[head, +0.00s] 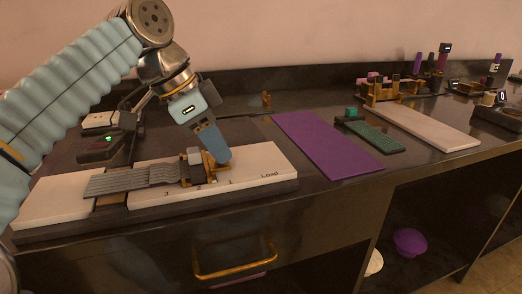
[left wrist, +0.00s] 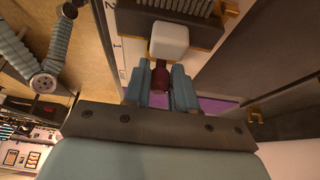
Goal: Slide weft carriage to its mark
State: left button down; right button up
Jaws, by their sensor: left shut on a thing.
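The weft carriage (head: 190,166), a dark block with a pale knob and brass fittings, sits on a white marked board (head: 262,158). Grey ribbed strips (head: 130,180) lie to its left. The board carries the marks 3, 1 and Load; the carriage and gripper hide part of the row. My left gripper (head: 218,155) points down at the carriage's right side. In the left wrist view, my left gripper's blue fingers (left wrist: 160,88) are shut around a dark red stem (left wrist: 160,72) below the white knob (left wrist: 168,40). My right gripper is not in view.
To the right lie a purple board (head: 325,145), a green ribbed pad (head: 375,135) and a pale board (head: 432,127). Brass-framed devices stand farther back. A drawer with a brass handle (head: 235,268) is below the counter edge. A small dark device (head: 100,148) sits behind the carriage board.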

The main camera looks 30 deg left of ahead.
pick_arm(q)
jog(key=shift+s+a, duration=1.3)
jog(key=shift+s, duration=0.25)
jog(key=shift+s+a, duration=1.3)
jog(key=shift+s, duration=0.2)
jog(key=c, duration=0.8)
grip_release()
jog(key=shift+o, duration=0.2)
jog(key=shift+r, duration=0.1)
notch_tip(320, 180, up, 7)
jog(key=p, duration=0.5)
jog(key=shift+p, duration=0.4)
